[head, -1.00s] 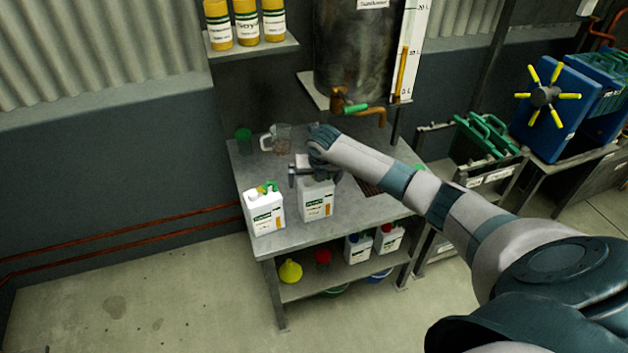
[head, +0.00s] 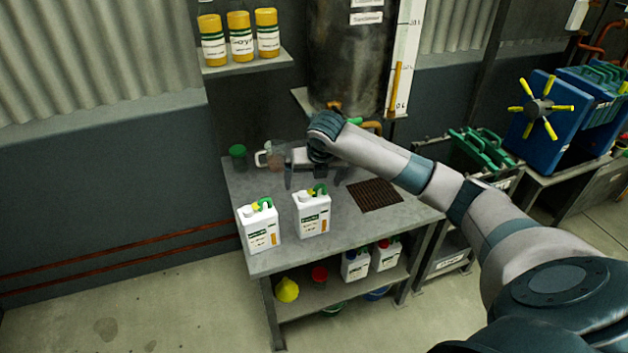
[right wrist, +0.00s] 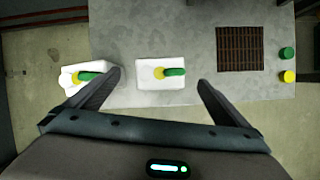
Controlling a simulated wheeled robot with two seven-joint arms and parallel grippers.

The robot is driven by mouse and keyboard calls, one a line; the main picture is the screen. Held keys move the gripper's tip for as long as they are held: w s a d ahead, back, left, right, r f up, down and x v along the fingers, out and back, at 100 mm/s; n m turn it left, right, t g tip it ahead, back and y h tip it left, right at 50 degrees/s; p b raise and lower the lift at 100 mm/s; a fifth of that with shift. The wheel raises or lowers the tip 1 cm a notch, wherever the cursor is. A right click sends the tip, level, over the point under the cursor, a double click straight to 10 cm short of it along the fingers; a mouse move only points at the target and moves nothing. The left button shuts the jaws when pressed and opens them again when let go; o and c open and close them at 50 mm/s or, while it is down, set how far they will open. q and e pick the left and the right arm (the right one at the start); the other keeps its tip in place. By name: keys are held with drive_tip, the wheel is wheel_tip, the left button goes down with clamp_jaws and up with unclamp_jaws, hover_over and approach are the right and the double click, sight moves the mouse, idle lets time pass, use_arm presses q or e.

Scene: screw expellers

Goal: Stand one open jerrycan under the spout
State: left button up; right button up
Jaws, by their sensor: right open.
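Two white jerrycans with green handles and yellow spots on top stand upright on the metal table. The left jerrycan (head: 260,228) is at the front left corner; the middle jerrycan (head: 312,215) is to its right. My right gripper (head: 304,178) is open and empty, behind and above the middle jerrycan. In the right wrist view, the middle jerrycan (right wrist: 150,80) shows between the open fingers, and the left jerrycan (right wrist: 72,76) shows beyond the left finger. The brass spout (head: 372,127) under the tank is partly hidden by my arm. My left gripper is not in view.
A dark grate (head: 375,195) is set in the table right of the jerrycans. A glass jug (head: 274,156) and a green-topped container (head: 238,156) stand at the back left. Jerrycans (head: 355,264) stand below.

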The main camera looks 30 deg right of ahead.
drive_tip(key=shift+v, duration=0.85)
drive_tip(key=shift+f, duration=0.1)
